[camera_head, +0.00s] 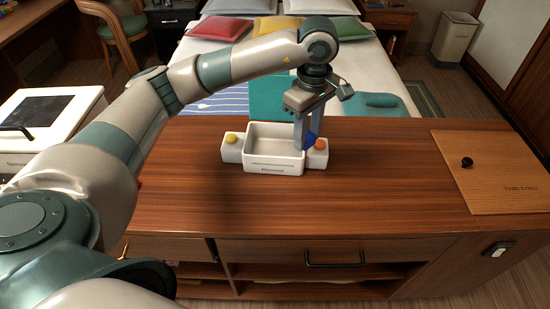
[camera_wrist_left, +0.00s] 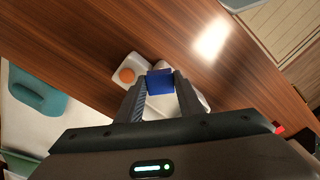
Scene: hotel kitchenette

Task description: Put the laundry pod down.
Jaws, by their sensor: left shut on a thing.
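The laundry pod, a blue block (camera_head: 310,138), is held between the fingertips of my left gripper (camera_head: 304,140). In the left wrist view the blue block (camera_wrist_left: 160,83) sits between the two fingers. The gripper is over the right end of a white open box (camera_head: 274,168) on the wooden counter. In the head view it partly hides the box's right edge and the small white block beside it. I cannot tell whether the pod touches anything below. My right gripper is not in view.
A yellow knob (camera_head: 231,138) and an orange knob (camera_head: 321,143) sit on white blocks either side of the box. A teal panel (camera_head: 272,92) stands behind. A wooden board (camera_head: 497,180) with a black knob lies at right. The counter between is clear.

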